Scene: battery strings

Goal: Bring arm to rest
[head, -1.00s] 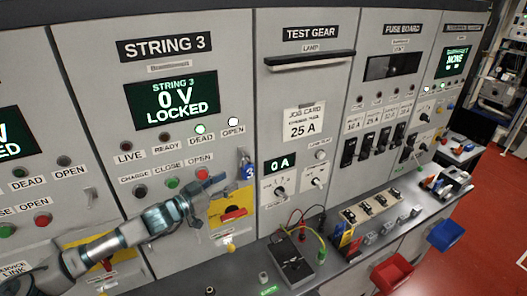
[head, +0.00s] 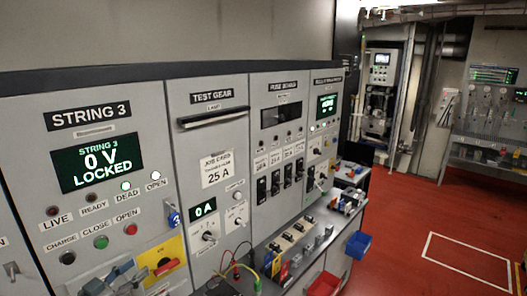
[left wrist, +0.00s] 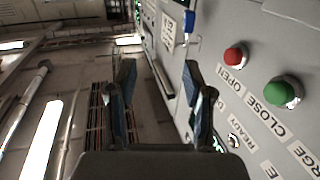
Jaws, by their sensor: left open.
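My left gripper (head: 125,276) is low at the left of the head view, in front of the String 3 panel (head: 110,205) and beside the yellow plate with a red switch (head: 163,264). Its lower part is cut off by the picture edge. In the left wrist view the gripper (left wrist: 158,78) has its two fingers apart with nothing between them. The red button (left wrist: 233,56) and green button (left wrist: 283,93) are to its right there, apart from the fingers. The String 3 display (head: 98,163) reads 0 V LOCKED. My right gripper is not in view.
A blue padlock marked 3 (head: 172,216) hangs on the panel. The bench (head: 290,268) carries test leads and several small parts. A red bin (head: 324,285) and a blue bin (head: 358,245) are at its front. The red floor (head: 420,215) at right is largely clear.

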